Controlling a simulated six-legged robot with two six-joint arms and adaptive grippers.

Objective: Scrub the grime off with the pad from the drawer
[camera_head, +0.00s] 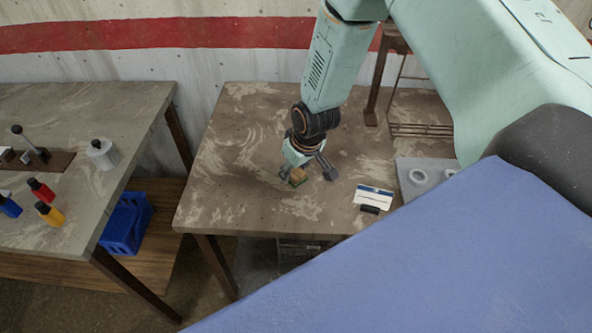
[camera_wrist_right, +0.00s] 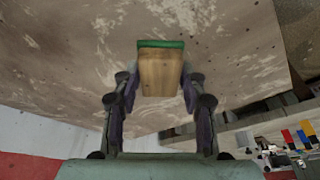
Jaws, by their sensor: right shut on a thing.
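My right gripper (camera_head: 308,174) is low over the middle table (camera_head: 240,130) and shut on the pad (camera_head: 297,177). The pad is a wooden block with a green face; in the right wrist view the pad (camera_wrist_right: 160,72) sits between both fingers of my right gripper (camera_wrist_right: 160,92), green side towards the tabletop. I cannot tell whether the pad touches the surface. The brown tabletop has pale swirled smears and small dark specks; I cannot tell which of these are grime. A dark open structure (camera_head: 300,252) shows under the table's front edge. My left gripper is not in view.
A white-and-blue card (camera_head: 373,197) and a small black object (camera_head: 370,209) lie right of the gripper. A grey tray (camera_head: 408,165) with white rings and a wire rack (camera_head: 420,130) stand farther right. The table's left part is clear.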

